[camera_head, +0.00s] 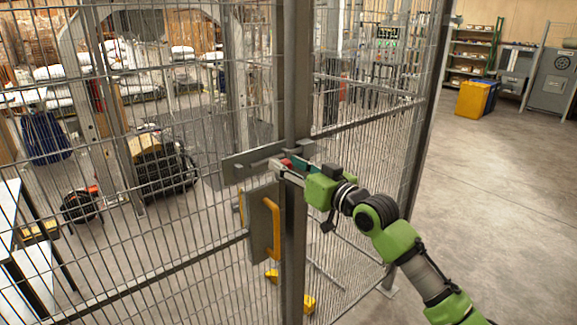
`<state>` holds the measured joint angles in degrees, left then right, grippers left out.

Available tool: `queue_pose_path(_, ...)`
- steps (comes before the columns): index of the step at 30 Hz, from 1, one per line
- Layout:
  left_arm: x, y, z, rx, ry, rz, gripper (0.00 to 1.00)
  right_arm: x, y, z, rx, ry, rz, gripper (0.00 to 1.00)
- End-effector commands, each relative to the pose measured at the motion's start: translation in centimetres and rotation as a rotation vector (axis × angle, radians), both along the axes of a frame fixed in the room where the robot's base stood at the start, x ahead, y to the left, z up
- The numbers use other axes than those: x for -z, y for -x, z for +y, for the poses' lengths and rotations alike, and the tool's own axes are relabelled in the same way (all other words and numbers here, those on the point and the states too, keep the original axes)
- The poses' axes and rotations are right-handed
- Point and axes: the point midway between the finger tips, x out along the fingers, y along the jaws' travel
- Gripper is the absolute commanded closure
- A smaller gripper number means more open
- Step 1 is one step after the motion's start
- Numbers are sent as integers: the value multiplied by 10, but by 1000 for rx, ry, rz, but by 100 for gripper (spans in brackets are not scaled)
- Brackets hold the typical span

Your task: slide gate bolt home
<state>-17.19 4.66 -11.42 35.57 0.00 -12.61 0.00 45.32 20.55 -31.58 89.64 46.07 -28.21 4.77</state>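A metal mesh gate (130,210) fills the left and middle of the head view. The grey gate bolt (256,161) lies level across the gate's edge at the post (292,240), on a grey plate. A small red part shows at the bolt's right end. My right gripper (285,168) reaches in from the right with its fingers at that red end. The fingers overlap the bolt, so I cannot tell whether they are closed on it. A yellow handle (272,228) sits on a grey lock box below the bolt. My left gripper is out of view.
A mesh fence panel (360,160) runs right of the post. Behind the gate are machines, white bags and a black wheeled item (80,205). A yellow bin (472,100) and grey cabinet (553,80) stand far right. The floor at right is clear.

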Motion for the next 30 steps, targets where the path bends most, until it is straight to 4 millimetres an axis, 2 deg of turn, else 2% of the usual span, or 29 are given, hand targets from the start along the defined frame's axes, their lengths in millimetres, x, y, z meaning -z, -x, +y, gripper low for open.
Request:
queue_pose_path(7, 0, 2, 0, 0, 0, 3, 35, 2, 13, -10, 0, 0, 2, 61)
queue_pose_path(15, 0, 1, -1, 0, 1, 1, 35, 3, 58, -45, 2, 3, 2, 61)
queue_pose_path(21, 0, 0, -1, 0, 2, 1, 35, 3, 84, -65, 3, 1, 3, 61)
queue_pose_path(30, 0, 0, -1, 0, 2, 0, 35, 1, 96, -74, 1, -2, 1, 61)
